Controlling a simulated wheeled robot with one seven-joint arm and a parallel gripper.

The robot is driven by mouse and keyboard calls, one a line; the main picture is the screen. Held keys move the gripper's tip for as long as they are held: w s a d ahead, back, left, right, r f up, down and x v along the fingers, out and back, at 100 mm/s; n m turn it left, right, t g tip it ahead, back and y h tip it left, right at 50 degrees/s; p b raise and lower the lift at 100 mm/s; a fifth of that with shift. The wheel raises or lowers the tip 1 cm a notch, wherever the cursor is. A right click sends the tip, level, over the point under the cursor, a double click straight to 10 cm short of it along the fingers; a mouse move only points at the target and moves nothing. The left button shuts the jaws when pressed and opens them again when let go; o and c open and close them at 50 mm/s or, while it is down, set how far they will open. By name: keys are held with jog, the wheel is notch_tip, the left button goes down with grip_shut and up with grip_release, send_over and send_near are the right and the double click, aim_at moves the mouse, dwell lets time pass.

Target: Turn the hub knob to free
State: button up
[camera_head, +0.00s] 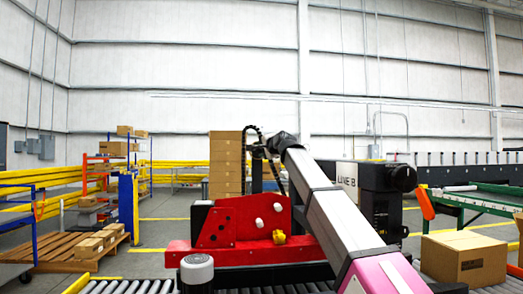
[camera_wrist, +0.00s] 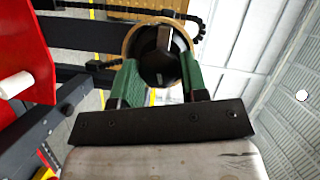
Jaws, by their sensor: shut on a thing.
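The hub knob (camera_wrist: 160,58) is black and round, with a raised bar across its face and a small pale mark low on the right. It shows in the wrist view, with a tan ring behind its upper edge. My gripper (camera_wrist: 159,72) has green fingers, one on each side of the knob, shut on it. The fingers cover parts of the knob's sides. In the head view I cannot make out the knob or the fingers; a silver beam with a pink lower end crosses that area. The mark's meaning cannot be read.
A red machine panel (camera_head: 240,220) with white rollers and a yellow knob (camera_head: 279,237) stands in the middle. A black cable chain (camera_wrist: 130,12) runs close above the hub knob. A cardboard box (camera_head: 464,258) sits at right. Stacked cartons (camera_head: 226,165) stand behind.

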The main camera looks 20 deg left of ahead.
jog(key=shift+f+m+t+y, duration=0.15)
jog(key=shift+m+y, duration=0.15)
jog(key=shift+m, duration=0.4)
jog(key=shift+m+t+y, duration=0.15)
jog(key=shift+m+y, duration=0.15)
jog(key=shift+m, duration=0.4)
jog(key=o, duration=0.9)
jog(key=shift+d, duration=0.1)
jog(key=v, duration=1)
jog(key=shift+s+d, duration=0.25)
jog(key=shift+d, duration=0.05)
